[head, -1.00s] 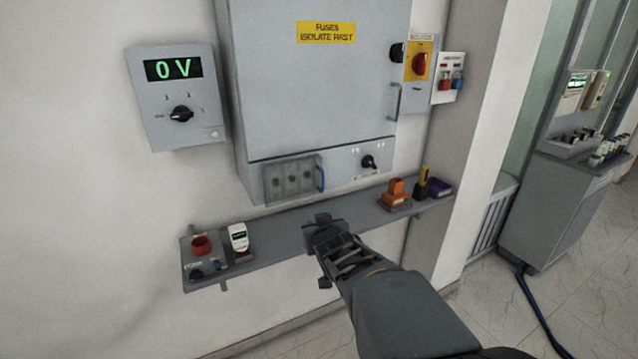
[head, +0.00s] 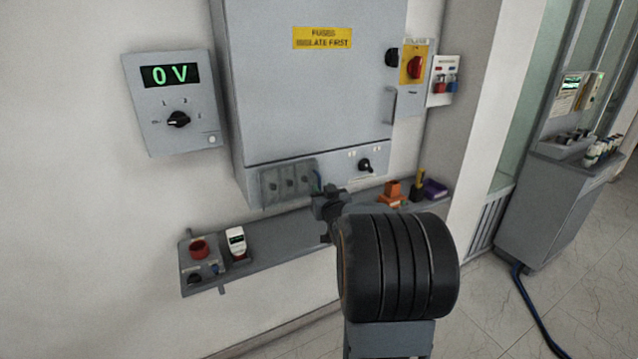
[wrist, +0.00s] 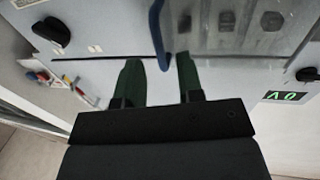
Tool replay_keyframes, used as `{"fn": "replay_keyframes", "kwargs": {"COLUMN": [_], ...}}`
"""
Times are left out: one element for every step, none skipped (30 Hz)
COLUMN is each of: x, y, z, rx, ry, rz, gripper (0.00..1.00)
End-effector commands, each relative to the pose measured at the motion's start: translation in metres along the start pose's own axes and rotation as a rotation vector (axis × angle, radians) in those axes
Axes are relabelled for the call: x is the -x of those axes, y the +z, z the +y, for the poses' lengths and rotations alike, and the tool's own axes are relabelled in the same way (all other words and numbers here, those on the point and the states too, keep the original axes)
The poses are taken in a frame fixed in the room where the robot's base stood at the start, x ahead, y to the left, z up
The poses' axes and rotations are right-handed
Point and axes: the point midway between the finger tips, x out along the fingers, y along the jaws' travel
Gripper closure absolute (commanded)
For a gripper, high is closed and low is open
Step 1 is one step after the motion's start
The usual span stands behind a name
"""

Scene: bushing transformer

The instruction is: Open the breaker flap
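The breaker flap (head: 288,184) is a see-through grey cover at the bottom left of the grey cabinet, with several dark breakers behind it. It looks closed. Its blue handle (wrist: 156,28) is on the flap's right edge in the head view, where my gripper partly hides it. My gripper (head: 322,193) is in front of that edge. In the wrist view my gripper (wrist: 160,62) is open. The lower end of the blue handle lies between its two dark green fingers, with gaps on both sides. I cannot tell how deep the handle sits between them.
A shelf (head: 290,232) runs below the flap. It carries a red button (head: 199,249), a white meter (head: 236,240) and orange items (head: 391,193). A black knob (head: 366,165) is right of the flap. The voltage display (head: 171,76) reads 0 V.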

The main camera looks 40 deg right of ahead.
Motion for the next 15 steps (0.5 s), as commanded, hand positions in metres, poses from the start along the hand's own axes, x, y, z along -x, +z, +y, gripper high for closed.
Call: {"fn": "replay_keyframes", "kwargs": {"x": [-0.008, -0.013, -0.018, -0.021, -0.024, -0.028, -0.030, -0.033, -0.035, -0.037, -0.038, -0.039, -0.040, -0.040, -0.041], "y": [-0.001, -0.001, 0.000, -0.001, -0.001, -0.001, -0.001, 0.000, 0.000, 0.000, -0.001, 0.000, 0.000, 0.000, 0.000], "z": [0.000, -0.001, -0.001, -0.001, -0.001, -0.001, 0.000, 0.000, 0.000, 0.000, 0.000, 0.000, 0.000, 0.000, 0.000], "rx": [-0.001, -0.001, 0.000, 0.000, 0.000, 0.001, 0.001, 0.000, 0.000, 0.000, 0.000, 0.000, 0.000, 0.000, 0.000], "ry": [-0.001, -0.001, -0.002, -0.001, -0.001, -0.001, -0.001, 0.000, 0.000, 0.000, 0.000, 0.000, 0.000, 0.000, 0.000], "rz": [-0.002, -0.002, -0.002, -0.001, -0.002, -0.001, -0.001, -0.001, -0.001, 0.000, 0.000, 0.000, 0.000, 0.000, 0.000], "gripper": [0.66, 0.66, 0.66, 0.66, 0.66, 0.66, 0.66, 0.66, 0.66, 0.66, 0.66, 0.66, 0.66, 0.66, 0.66]}}
